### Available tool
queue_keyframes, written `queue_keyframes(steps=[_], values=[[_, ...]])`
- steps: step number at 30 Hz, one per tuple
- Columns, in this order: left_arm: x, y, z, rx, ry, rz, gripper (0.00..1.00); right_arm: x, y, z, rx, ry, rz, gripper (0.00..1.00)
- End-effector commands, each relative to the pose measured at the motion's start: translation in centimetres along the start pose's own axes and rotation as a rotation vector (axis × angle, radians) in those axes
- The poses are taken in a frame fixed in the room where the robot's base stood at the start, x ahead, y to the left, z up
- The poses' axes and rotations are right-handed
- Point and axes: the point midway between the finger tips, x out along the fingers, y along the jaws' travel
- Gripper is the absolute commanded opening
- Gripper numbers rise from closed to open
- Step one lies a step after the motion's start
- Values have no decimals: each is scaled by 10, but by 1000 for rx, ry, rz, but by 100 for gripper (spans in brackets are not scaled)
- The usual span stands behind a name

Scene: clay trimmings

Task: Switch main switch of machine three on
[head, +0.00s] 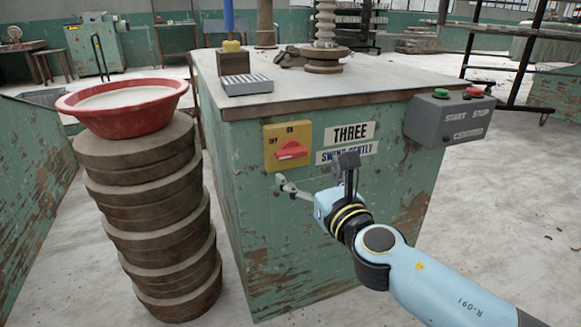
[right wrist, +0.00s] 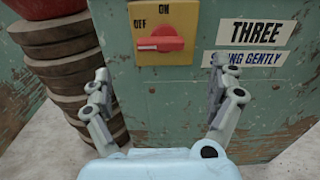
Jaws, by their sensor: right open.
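The main switch (head: 291,150) is a red knob on a yellow plate (head: 301,132), on the green front of the machine marked THREE. ON is printed above the knob and OFF to its left. The knob lies roughly level, with its left end towards OFF. In the right wrist view the red knob (right wrist: 160,44) shows ahead, between the two fingers in the picture. My right gripper (head: 314,172) is open and empty, just in front of and a little below the plate. Its spread fingers show in the wrist view (right wrist: 159,72), apart from the knob. My left gripper is out of view.
A grey START STOP box (head: 450,118) with green and red buttons is on the machine's right corner. Stacked round slabs (head: 155,215) carrying a red basin (head: 125,122) stand close on the left. THREE (head: 349,133) and SWING GENTLY labels are right of the switch.

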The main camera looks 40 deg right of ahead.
Motion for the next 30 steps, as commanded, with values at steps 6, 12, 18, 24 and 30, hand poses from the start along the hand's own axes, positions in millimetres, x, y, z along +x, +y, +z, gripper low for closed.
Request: queue_keyframes(steps=[6,12,18,24,30], values=[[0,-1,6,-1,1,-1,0,43,0,4,3,-3,0,92],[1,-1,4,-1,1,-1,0,79,0,1,4,0,-1,92],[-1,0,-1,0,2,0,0,96,0,0,6,2,0,92],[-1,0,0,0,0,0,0,99,0,0,6,3,0,92],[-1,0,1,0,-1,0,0,99,0,0,6,2,0,79]])
